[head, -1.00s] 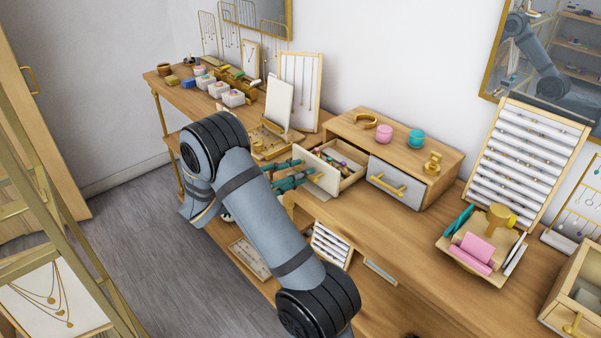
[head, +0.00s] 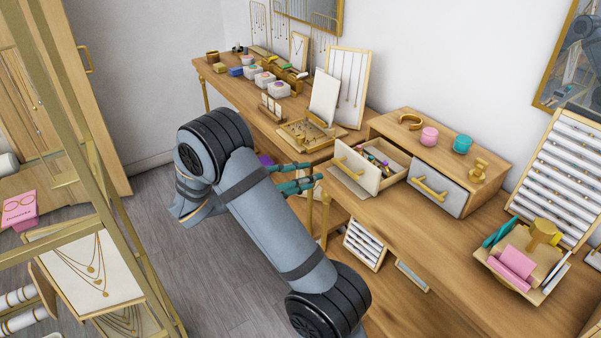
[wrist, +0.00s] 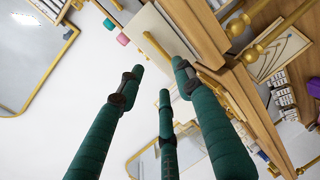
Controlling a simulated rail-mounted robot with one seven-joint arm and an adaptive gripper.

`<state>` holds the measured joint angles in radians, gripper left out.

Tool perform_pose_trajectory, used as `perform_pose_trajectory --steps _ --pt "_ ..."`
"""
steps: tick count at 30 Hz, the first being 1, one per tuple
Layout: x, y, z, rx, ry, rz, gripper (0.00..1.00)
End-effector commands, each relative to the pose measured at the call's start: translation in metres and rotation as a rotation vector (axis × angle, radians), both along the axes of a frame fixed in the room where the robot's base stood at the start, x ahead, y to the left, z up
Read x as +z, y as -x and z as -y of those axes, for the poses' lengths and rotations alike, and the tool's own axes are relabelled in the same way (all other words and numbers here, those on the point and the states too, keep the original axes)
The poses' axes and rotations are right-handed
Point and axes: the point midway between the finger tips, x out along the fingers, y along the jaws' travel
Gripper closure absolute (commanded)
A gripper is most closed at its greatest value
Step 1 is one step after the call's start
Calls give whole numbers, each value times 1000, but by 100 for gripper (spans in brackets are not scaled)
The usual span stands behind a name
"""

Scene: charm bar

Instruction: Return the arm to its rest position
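My gripper (head: 314,178) has teal fingers and sits just left of the open drawer front (head: 357,168), apart from it. In the wrist view my gripper (wrist: 160,76) shows three fingers spread apart with nothing between them. My arm (head: 268,215) is bent and reaches across the lower middle of the head view, over the floor in front of the counter. The palm of the gripper is hidden behind the arm in the head view.
The drawer stands pulled out of the wooden box (head: 480,157) with small items inside. A second drawer (head: 437,190) is shut. The counter (head: 400,240) holds displays and a pink-and-teal organizer (head: 515,265). A gold-framed rack (head: 120,255) stands at left; grey floor (head: 215,275) lies between.

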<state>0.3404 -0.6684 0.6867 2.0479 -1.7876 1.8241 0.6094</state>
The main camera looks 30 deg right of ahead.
Motion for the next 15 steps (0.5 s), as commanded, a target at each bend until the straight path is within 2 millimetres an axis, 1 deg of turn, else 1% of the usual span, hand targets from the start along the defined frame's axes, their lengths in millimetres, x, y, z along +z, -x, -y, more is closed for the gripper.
perform_pose_trajectory --steps 4,7,11,15 --pt "-1 0 7 -2 0 -1 65" --pt "-4 1 19 -5 1 -1 65" --pt "-8 1 43 -6 1 -2 65" --pt "-14 0 71 -6 1 -2 65"
